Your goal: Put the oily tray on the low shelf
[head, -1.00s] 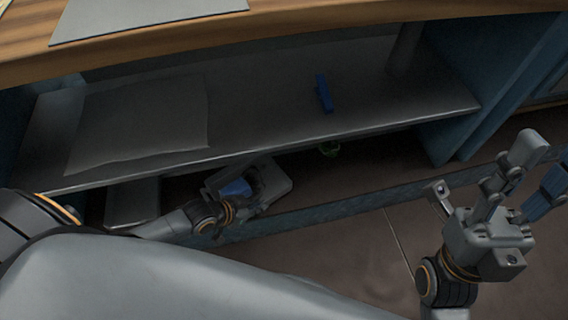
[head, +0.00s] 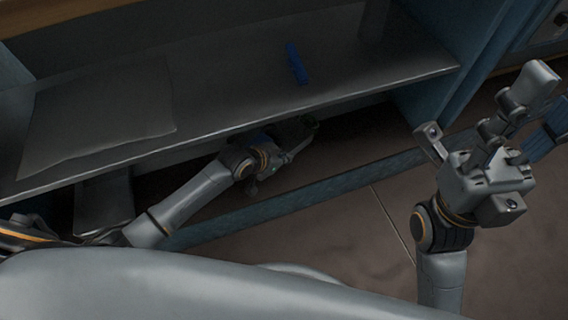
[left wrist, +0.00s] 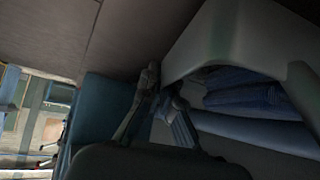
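The grey shelf board (head: 225,95) is above the tray. My right gripper (head: 487,103) is open and empty at the right.
A grey sheet (head: 95,120) covers the shelf board's left part, and a blue object (head: 297,63) lies near its middle. A blue side panel (head: 430,110) bounds the right. A low dark bar (head: 330,190) runs in front.

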